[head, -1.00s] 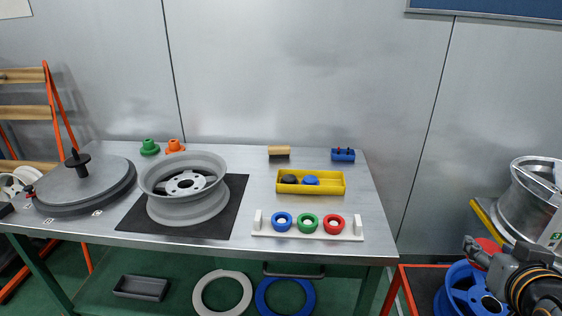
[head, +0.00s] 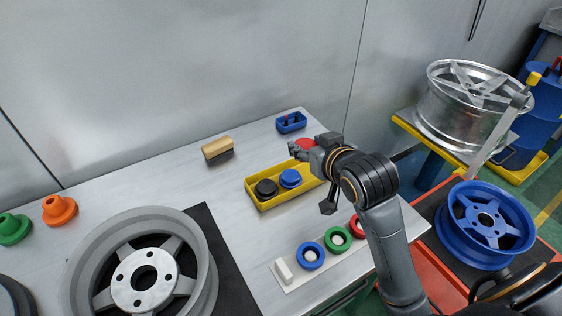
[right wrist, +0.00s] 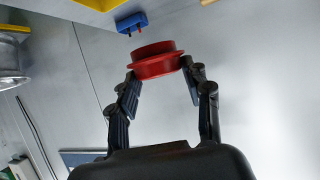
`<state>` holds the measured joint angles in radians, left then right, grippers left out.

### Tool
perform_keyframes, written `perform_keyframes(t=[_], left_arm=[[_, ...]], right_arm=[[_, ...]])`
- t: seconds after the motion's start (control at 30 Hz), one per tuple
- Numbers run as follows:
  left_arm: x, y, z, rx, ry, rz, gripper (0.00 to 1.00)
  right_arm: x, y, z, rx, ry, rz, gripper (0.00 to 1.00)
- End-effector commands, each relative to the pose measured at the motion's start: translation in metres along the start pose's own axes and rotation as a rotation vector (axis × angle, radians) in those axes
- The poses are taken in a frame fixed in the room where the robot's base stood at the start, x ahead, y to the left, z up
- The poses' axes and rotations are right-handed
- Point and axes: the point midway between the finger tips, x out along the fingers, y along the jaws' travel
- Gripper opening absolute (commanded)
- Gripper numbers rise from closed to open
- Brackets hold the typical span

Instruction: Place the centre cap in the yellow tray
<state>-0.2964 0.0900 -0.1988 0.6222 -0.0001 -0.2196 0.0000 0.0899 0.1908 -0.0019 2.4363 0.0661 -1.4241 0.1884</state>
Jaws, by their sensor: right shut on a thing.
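The red centre cap (head: 305,143) is held by my right gripper (head: 301,151), above the right end of the yellow tray. In the right wrist view the cap (right wrist: 156,62), a flanged round piece, sits between the two fingertips (right wrist: 160,72). The yellow tray (head: 263,209) lies on the bench with a black cap (head: 266,188) and a blue cap (head: 290,178) in its left part. My right gripper and forearm hide the tray's right end. A yellow edge (right wrist: 100,4) shows at the top of the right wrist view. My left gripper is not in view.
A white rack (head: 284,271) with blue, green and red rings stands in front of the tray. A brush (head: 217,149) and a blue holder (head: 291,122) lie behind it. A grey wheel (head: 145,270) is at the left. A blue wheel (head: 490,223) and a silver wheel (head: 470,105) are at the right.

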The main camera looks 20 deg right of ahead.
Motion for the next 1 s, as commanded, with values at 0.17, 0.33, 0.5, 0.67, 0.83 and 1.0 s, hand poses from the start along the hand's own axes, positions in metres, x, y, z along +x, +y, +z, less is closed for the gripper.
perform_keyframes(t=[0.17, 0.33, 0.5, 0.67, 0.83, 1.0], left_arm=[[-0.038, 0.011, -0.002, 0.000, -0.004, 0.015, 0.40], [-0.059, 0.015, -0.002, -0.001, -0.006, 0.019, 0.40], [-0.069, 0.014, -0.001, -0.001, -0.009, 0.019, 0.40], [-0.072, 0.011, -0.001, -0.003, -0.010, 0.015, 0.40], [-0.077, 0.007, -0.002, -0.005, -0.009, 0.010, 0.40], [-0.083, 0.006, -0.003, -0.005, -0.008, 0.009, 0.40]], right_arm=[[-0.018, 0.045, 0.018, -0.001, -0.011, 0.024, 0.27], [-0.038, 0.075, 0.029, -0.005, 0.002, 0.027, 0.27], [-0.052, 0.091, 0.033, -0.013, 0.017, 0.023, 0.27], [-0.050, 0.095, 0.033, -0.011, 0.024, 0.019, 0.27], [-0.015, 0.085, 0.031, -0.008, 0.028, 0.018, 0.27], [0.030, 0.072, 0.029, -0.008, 0.026, 0.018, 0.27]])
